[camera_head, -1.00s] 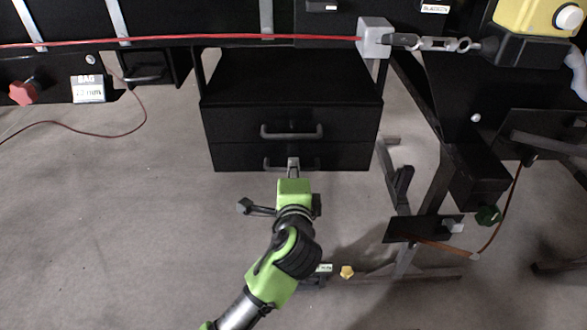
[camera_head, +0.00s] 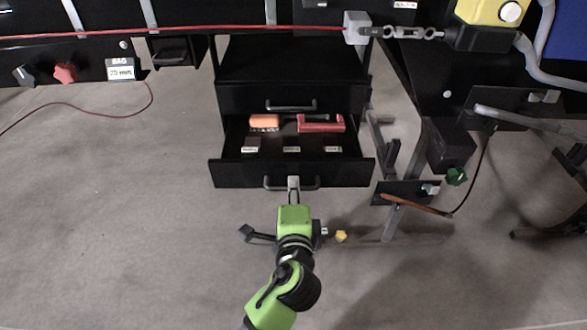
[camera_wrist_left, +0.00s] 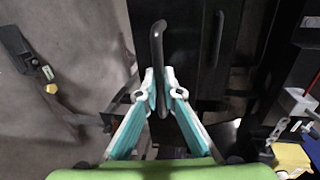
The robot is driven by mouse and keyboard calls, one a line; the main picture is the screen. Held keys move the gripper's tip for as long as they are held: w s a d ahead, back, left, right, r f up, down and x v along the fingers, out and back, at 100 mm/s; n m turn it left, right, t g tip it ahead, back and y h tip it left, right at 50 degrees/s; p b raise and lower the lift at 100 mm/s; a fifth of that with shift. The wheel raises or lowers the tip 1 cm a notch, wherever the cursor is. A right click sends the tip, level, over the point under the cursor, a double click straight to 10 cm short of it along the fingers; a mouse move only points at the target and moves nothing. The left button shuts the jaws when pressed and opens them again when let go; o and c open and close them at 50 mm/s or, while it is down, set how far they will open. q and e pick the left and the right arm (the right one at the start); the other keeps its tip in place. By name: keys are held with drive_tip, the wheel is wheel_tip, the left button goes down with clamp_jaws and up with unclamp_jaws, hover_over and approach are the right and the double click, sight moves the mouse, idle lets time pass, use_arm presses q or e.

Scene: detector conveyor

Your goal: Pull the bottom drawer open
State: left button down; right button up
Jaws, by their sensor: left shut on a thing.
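The black bottom drawer (camera_head: 225,172) of the cabinet stands pulled out toward me in the head view. Inside it lie an orange-handled item (camera_head: 264,122), a red item (camera_head: 321,123) and small labelled pieces along the front. My left gripper (camera_head: 293,184) is at the middle of the drawer's front, shut on the bottom drawer's handle (camera_head: 308,183). In the left wrist view its fingers (camera_wrist_left: 161,92) close around the bar handle (camera_wrist_left: 157,45). My right gripper is not in view.
The closed upper drawer (camera_head: 232,97) sits above the open one. A black table frame with a hanging panel (camera_head: 405,190) and cable stands to the right. The floor (camera_head: 110,230) to the left is clear.

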use_arm(q)
drive_tip(key=shift+f+p+v, duration=0.15)
drive_tip(key=shift+f+v, duration=0.05)
drive_tip(key=shift+v, duration=0.7)
drive_tip(key=shift+f+p+v, duration=0.15)
drive_tip(key=shift+v, duration=0.75)
drive_tip(key=shift+f+p+v, duration=0.15)
drive_tip(key=shift+f+v, duration=0.05)
drive_tip(key=shift+v, duration=0.7)
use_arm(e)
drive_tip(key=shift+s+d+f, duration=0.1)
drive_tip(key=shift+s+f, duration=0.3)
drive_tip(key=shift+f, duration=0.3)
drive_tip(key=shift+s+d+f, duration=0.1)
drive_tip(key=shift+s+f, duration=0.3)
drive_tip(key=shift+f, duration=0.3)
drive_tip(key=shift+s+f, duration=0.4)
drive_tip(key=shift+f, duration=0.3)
use_arm(q)
drive_tip(key=shift+s, duration=0.1)
drive_tip(key=c, duration=2.5)
unclamp_jaws()
drive_tip(key=v, duration=1.2)
